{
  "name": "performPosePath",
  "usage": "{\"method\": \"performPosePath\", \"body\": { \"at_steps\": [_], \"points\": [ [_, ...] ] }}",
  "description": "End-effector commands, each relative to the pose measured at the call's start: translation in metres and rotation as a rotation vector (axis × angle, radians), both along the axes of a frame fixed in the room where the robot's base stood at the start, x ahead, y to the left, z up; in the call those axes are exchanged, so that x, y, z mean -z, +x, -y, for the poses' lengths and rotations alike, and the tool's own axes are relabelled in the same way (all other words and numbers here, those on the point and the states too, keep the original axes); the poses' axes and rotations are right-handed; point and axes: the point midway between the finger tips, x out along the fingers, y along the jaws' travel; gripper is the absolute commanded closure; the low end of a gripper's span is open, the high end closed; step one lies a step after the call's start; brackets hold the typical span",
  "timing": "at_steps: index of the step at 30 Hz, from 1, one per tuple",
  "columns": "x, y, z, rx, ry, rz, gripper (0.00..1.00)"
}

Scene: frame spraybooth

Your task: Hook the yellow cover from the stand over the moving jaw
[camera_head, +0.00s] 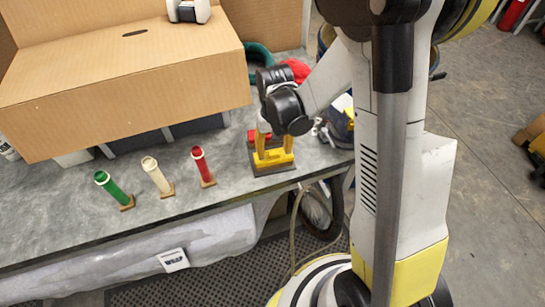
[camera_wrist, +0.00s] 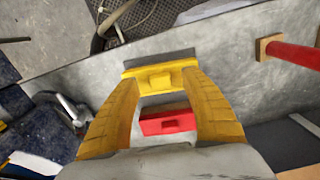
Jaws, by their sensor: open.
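A yellow piece (camera_head: 272,158) stands on a dark base on the grey bench, with a red block (camera_head: 252,138) behind it. In the wrist view the yellow piece (camera_wrist: 160,76) is a wide bar with a small raised block, and the red block (camera_wrist: 167,122) lies nearer the camera, between the fingers. I cannot tell for sure which part is the cover, the stand or the moving jaw. My gripper (camera_wrist: 155,78) is open, its yellow fingers pointing down on either side, with the tips close to the yellow bar. Contact is not clear. In the head view my wrist hides part of this.
Green (camera_head: 113,189), cream (camera_head: 156,175) and red (camera_head: 202,166) tubes on brown bases stand to the left. A large cardboard box (camera_head: 125,100) fills the back left. The bench's front edge (camera_head: 215,209) is close. Clutter (camera_head: 338,125) lies to the right.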

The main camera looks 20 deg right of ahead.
Motion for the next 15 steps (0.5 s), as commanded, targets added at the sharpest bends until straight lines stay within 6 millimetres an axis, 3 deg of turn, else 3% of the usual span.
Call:
{"method": "performPosePath", "body": {
  "at_steps": [3,11,12,15],
  "points": [
    [0.0167,0.0003,-0.0001,0.0,0.0,0.0,0.46],
    [0.0192,0.0,0.0,0.0,0.0,0.0,0.46],
    [0.0191,0.0,0.0,0.0,0.0,0.0,0.51],
    [0.0191,0.0,0.0,0.0,0.0,0.0,0.81]
  ]
}}
